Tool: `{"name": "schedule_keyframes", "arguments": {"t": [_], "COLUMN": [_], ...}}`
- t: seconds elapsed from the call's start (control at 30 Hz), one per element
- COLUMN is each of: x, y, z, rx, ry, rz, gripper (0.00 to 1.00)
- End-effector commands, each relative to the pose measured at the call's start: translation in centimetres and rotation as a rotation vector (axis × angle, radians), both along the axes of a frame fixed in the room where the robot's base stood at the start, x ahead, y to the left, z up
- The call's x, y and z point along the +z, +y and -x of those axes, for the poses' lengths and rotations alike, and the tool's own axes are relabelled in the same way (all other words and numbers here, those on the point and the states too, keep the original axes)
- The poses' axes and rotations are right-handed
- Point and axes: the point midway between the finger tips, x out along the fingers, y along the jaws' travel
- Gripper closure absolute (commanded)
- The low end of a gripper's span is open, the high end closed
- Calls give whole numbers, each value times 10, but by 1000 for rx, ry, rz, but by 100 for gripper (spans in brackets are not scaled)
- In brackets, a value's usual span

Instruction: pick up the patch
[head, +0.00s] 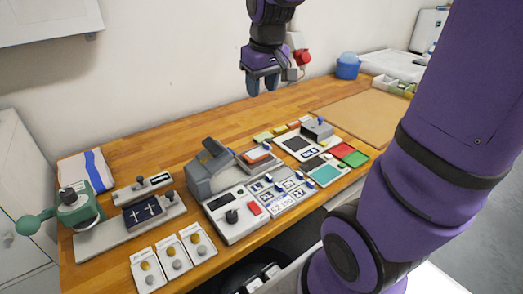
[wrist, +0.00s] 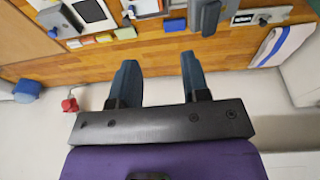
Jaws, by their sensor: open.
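I cannot tell for sure which item is the patch. A dark navy piece with white cross marks (head: 143,213) lies on the grey fixture at the left of the bench. My gripper (head: 262,88) is open and empty, raised above the back of the bench near the wall, apart from all these items. In the wrist view its two blue-grey fingers (wrist: 159,65) are spread with nothing between them.
The grey press (head: 208,172) stands mid-bench. A green clamp-like device (head: 77,207) and a folded white-blue cloth (head: 86,172) are at the left. A blue container (head: 347,67) stands at the back right. Bare wood (head: 215,120) shows at the back.

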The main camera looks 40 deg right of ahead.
Motion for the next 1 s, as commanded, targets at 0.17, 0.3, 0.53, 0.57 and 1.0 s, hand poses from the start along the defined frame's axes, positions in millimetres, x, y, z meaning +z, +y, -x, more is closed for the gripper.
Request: {"name": "schedule_keyframes", "arguments": {"t": [0.17, 0.3, 0.53, 0.57, 1.0], "x": [-34, -63, -118, -125, -178], "y": [-24, -43, -76, -80, -101], "z": [-35, -58, -88, -91, -106], "rx": [-4, -4, -4, -3, 0], "ry": [62, 105, 173, 179, 221], "rz": [-5, -12, -29, -32, -48], "gripper": [57, 57, 57, 57, 57]}}
